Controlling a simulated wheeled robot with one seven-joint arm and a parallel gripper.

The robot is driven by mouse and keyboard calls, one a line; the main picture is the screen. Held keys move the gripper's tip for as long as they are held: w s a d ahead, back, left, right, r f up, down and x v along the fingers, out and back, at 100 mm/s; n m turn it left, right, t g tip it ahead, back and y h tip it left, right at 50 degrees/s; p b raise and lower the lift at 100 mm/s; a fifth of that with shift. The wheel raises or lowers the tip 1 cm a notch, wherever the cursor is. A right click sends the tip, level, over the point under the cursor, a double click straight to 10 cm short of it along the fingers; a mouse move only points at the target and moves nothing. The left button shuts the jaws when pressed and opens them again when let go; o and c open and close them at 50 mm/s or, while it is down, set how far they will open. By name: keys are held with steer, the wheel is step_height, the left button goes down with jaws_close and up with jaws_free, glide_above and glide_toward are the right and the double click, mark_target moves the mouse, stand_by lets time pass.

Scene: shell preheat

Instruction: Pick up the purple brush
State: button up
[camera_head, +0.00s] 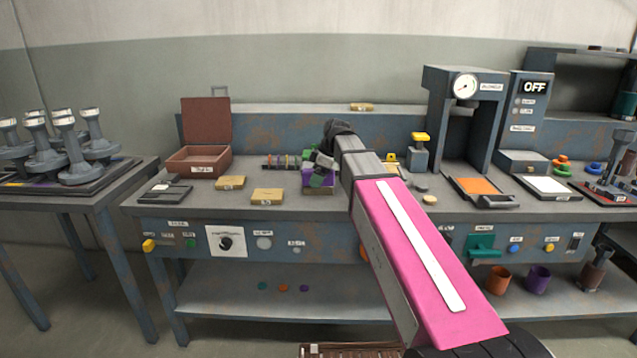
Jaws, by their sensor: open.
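My arm reaches forward over the workbench, and my gripper (318,167) is at its far end, open. It is small and partly hidden by my own wrist, so the finger gap is hard to make out. Right beneath or beside it is a small purple item (319,189) with green parts around its top. I cannot tell whether it is the purple brush or a holder, or whether my fingers touch it. No clear brush shape shows elsewhere.
A purple cup (538,279) stands on the lower shelf.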

mark_target(310, 171)
steer(key=shift+f, duration=0.2)
steer(key=c, duration=1.1)
steer(key=shift+r, duration=0.15)
steer(key=shift+r, duration=0.6)
steer(key=r, duration=0.2)
steer(key=a+r, duration=0.1)
steer(key=shift+s+r, duration=0.4)
steer(key=s+a+r, duration=0.6)
steer(key=a, duration=0.2)
steer(key=shift+s+a, duration=0.15)
steer(key=shift+a, duration=0.05)
